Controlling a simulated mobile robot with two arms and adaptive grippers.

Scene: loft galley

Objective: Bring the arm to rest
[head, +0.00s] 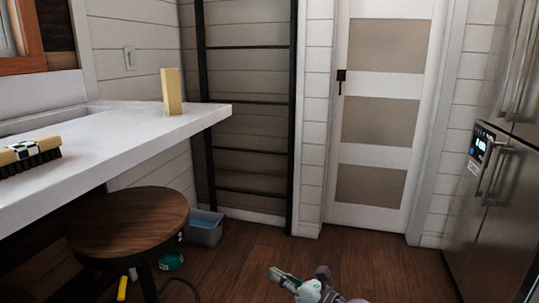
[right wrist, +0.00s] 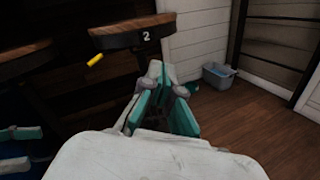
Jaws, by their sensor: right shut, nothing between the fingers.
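My right gripper (head: 279,277) shows at the bottom of the head view, low over the wooden floor and clear of the stool. In the right wrist view my right gripper (right wrist: 168,82) has its teal-padded fingers together, with nothing held. Teal and grey parts (right wrist: 20,134) at the lower left edge of the right wrist view look like my left gripper, cut off and dark. The left gripper does not show in the head view.
A white counter (head: 120,140) juts in from the left, bearing a yellow block (head: 172,91) and a brush (head: 30,155). Below stand a round wooden stool (head: 128,223) and a grey-blue bin (head: 204,228). A steel fridge (head: 497,215) stands right. Floor before the door (head: 382,120) is clear.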

